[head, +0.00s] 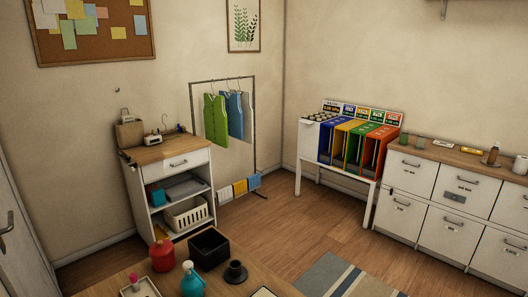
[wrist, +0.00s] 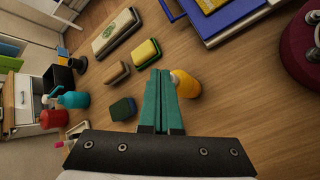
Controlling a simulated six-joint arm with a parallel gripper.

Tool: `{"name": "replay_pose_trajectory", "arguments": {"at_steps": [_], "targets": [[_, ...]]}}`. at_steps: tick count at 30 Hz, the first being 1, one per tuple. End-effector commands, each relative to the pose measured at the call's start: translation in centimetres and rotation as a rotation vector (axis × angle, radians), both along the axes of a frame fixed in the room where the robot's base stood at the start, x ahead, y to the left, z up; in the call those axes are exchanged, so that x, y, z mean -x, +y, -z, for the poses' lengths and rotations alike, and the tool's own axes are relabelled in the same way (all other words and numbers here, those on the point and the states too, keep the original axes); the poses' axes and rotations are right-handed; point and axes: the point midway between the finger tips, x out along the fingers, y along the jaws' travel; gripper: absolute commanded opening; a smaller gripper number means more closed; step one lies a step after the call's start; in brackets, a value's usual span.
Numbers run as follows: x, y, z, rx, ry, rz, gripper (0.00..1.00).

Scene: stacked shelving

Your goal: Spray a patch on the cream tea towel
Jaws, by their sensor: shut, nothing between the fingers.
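My gripper (wrist: 160,74) is shut and empty, its teal fingers together above the wooden table top. It is not in the head view. A teal bottle with a pump or spray head (head: 192,282) stands on the near table; it also shows in the wrist view (wrist: 74,99), left of my fingers. A yellow-orange bottle (wrist: 186,84) is just right of the fingers; I cannot tell whether it touches them. I cannot identify the cream tea towel for sure. A flat cream item with a green emblem (wrist: 116,32) lies on the table beyond the fingers.
Near the teal bottle stand a red container (head: 162,254), a black box (head: 209,249) and a dark cup (head: 235,272). Blue books (wrist: 232,27) and a dark red object (wrist: 302,50) are at the right.

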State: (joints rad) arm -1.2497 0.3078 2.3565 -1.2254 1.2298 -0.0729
Motion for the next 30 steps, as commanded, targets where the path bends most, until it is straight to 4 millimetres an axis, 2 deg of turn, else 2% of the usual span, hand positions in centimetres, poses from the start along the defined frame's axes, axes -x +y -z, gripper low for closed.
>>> {"name": "replay_pose_trajectory", "arguments": {"at_steps": [10, 23, 26, 30], "targets": [[0.0, 0.0, 0.4, -0.001, 0.000, -0.001, 0.00], [0.0, 0.0, -0.6, 0.000, 0.000, 0.000, 0.00], [0.0, 0.0, -1.4, -0.004, -0.002, 0.001, 0.00], [0.0, 0.1, -3.4, -0.005, -0.002, 0.001, 0.00]]}}
